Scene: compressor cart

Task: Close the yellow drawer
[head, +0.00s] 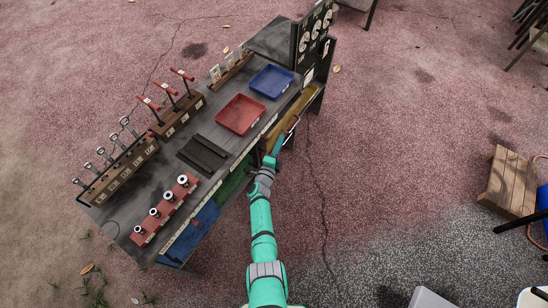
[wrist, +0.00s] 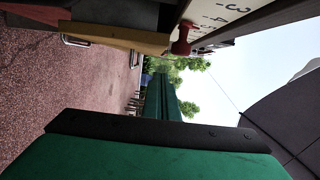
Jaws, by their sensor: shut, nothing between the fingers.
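The yellow drawer (head: 305,101) is under the right part of the cart top and appears to stick out past its front edge. In the wrist view, the yellow drawer (wrist: 115,36) is at the upper left, with a metal handle (wrist: 74,41) on its front. My gripper (head: 280,143) is shut and empty, close to the near end of the yellow drawer by its handle. I cannot tell whether it touches the drawer. Part of the drawer is hidden by my arm and the cart top.
The cart top holds a red tray (head: 240,115), a blue tray (head: 271,81) and several tool racks. A green drawer (head: 232,184) and a blue drawer (head: 190,234) are further left along the same side. A wooden crate (head: 508,183) stands at the right. The floor between is clear.

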